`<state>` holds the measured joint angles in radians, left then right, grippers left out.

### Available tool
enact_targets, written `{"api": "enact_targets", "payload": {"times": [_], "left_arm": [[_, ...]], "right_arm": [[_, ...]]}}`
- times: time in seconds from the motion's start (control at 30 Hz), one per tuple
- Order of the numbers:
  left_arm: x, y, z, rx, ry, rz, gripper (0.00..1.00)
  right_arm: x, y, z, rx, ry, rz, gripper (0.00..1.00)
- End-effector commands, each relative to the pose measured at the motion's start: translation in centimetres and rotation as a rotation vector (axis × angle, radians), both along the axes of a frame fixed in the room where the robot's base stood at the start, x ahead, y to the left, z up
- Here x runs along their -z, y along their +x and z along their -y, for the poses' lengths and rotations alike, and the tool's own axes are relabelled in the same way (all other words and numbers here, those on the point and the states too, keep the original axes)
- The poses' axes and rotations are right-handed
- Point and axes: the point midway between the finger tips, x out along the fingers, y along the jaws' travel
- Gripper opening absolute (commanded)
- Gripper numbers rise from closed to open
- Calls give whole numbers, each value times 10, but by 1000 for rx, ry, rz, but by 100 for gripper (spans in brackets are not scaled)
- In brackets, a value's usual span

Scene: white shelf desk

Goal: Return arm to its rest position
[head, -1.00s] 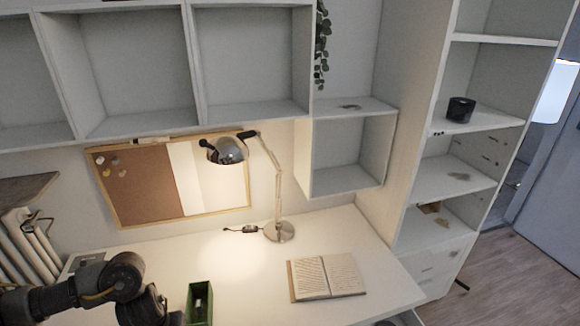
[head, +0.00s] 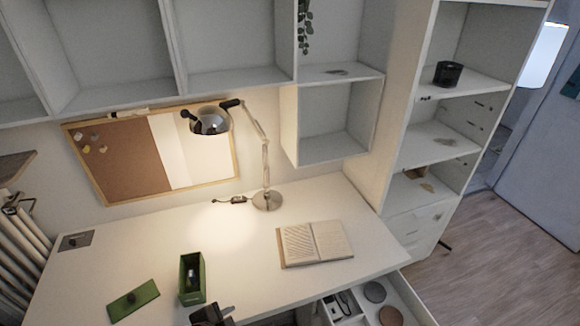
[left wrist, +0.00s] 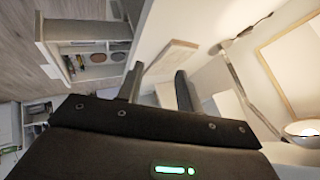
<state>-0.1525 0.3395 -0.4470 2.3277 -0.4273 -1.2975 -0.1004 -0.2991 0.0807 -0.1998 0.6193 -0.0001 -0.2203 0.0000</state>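My left gripper shows in the left wrist view (left wrist: 158,88). Its two dark fingers stand apart with nothing between them. In the head view only a dark tip, probably of this gripper (head: 212,314), shows at the bottom edge, just below and right of a green box (head: 183,293). The rest of that arm is out of the frame. The open book (head: 315,244) lies on the desk, up and right of that tip; it also shows beyond the fingers in the left wrist view (left wrist: 170,58). My right gripper is not in view.
The green box holds a dark item; a green lid (head: 133,300) lies left of it. A desk lamp (head: 267,200) stands at the back of the white desk (head: 120,255). An open drawer (head: 405,297) with several items juts out at the front right. Wall shelves (head: 340,75) hang above.

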Motion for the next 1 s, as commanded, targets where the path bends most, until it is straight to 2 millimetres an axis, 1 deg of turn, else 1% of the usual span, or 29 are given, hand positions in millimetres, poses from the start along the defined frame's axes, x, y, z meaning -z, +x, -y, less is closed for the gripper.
{"api": "enact_targets", "payload": {"times": [0.03,0.17,0.2,0.27,0.3,0.47,0.5,0.6,0.67,0.7,0.77,0.8,0.87,0.9,0.97,1.0], "left_arm": [[5,-13,-12,-117,-44,-60,36],[16,-44,-46,-385,-118,-193,36],[20,-54,-55,-457,-137,-230,36],[24,-70,-68,-560,-160,-284,36],[27,-81,-77,-625,-173,-320,36],[36,-125,-104,-853,-212,-442,36],[38,-136,-110,-908,-219,-470,36],[74,-126,-109,-903,-211,-478,36],[94,-122,-108,-902,-207,-483,36],[107,-120,-108,-900,-204,-486,36],[129,-118,-107,-900,-199,-494,36],[144,-117,-107,-899,-196,-500,36],[169,-116,-106,-898,-193,-506,36],[186,-116,-106,-898,-189,-512,36],[216,-117,-105,-897,-182,-522,36],[238,-119,-105,-897,-178,-528,36]], "right_arm": [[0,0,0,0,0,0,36],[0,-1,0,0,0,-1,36],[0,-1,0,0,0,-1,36],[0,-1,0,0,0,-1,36],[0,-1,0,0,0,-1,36],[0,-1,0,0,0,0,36],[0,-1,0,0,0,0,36],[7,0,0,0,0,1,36],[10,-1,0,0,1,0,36],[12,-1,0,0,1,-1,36],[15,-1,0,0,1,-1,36],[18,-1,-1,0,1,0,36],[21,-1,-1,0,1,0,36],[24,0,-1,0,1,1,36],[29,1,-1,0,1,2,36],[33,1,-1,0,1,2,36]]}}
